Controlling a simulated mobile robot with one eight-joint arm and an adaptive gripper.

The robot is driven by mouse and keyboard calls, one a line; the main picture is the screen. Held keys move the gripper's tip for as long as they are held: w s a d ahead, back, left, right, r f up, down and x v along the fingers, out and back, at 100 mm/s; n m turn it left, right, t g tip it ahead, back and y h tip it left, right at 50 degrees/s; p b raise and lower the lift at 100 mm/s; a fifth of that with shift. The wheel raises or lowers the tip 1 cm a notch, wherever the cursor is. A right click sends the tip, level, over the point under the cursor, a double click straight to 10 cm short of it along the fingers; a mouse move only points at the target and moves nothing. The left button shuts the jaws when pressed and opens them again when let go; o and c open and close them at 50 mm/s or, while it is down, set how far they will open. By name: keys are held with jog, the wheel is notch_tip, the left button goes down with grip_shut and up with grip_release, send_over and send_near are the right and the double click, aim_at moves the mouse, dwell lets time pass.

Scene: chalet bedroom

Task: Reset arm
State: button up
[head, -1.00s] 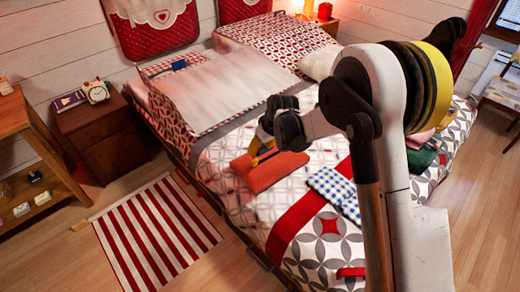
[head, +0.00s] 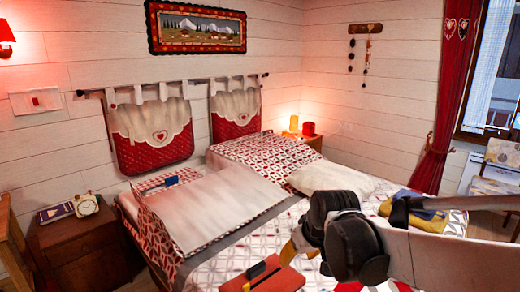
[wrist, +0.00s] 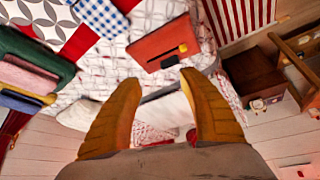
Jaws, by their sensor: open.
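My gripper (wrist: 160,84) is open, its two yellow fingers spread apart with nothing between them in the wrist view. In the head view my gripper (head: 298,246) hangs over the bed, partly hidden by my own arm. An orange folded cloth (head: 275,283) lies on the bed close to it, cut off by the bottom edge. The cloth also shows beyond the fingertips in the wrist view (wrist: 150,48), with a small dark and yellow item on it.
The bed carries a checked blue cloth (wrist: 98,15), a stack of folded cloths (wrist: 30,70) and a white pillow (head: 330,178). A brown nightstand (head: 75,240) with an alarm clock (head: 86,205) stands left of the bed.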

jog(key=s+d+r+m+t+h, duration=0.1)
jog(key=s+d, duration=0.3)
jog(key=s, duration=0.5)
jog(key=s+d+r+m, duration=0.1)
jog(key=s+d+m, duration=0.2)
jog(key=s, duration=0.7)
jog(key=shift+s+d+t+h, duration=0.2)
jog(key=shift+d+t+h, duration=0.2)
jog(key=shift+d, duration=0.7)
